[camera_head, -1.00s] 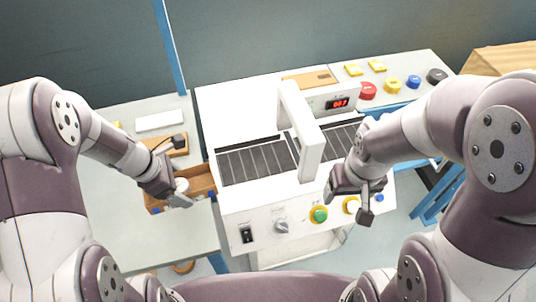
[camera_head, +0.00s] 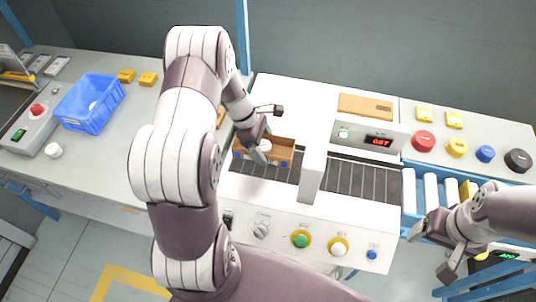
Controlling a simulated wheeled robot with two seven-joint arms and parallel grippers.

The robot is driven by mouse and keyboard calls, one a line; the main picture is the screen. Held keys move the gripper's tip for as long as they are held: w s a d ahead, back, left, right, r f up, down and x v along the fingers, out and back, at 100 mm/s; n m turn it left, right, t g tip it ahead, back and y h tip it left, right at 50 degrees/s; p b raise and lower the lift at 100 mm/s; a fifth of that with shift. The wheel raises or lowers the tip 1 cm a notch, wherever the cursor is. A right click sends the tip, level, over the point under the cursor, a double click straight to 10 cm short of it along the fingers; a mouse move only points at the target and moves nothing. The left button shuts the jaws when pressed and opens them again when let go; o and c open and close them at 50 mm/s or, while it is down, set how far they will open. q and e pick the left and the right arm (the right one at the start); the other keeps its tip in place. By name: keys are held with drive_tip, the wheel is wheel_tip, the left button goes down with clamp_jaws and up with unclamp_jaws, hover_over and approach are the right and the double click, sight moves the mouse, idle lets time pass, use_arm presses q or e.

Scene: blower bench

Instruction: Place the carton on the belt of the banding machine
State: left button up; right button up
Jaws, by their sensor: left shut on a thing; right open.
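The carton (camera_head: 285,153) is a small brown open box with blue bits at its lower edge and a white round thing inside. It sits at the left part of the dark belt (camera_head: 262,187) of the white banding machine (camera_head: 308,205), left of the white arch (camera_head: 316,155). My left gripper (camera_head: 263,147) is shut on the carton's left side; its fingers partly hide the wall. I cannot tell whether the carton's base touches the belt. My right gripper (camera_head: 447,252) is open and empty at the lower right, beside the roller conveyor, away from the carton.
The belt is clear right of the arch, leading to white rollers (camera_head: 430,190). Several coloured buttons (camera_head: 423,141) stand at the back right. A blue crate (camera_head: 90,103) and a grey control box (camera_head: 35,130) are on the left table. My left arm hides part of that table.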

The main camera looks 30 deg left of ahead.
use_arm(q)
drive_tip(key=shift+f, duration=2.3)
drive_tip(key=o, duration=1)
drive_tip(key=shift+c, duration=0.2)
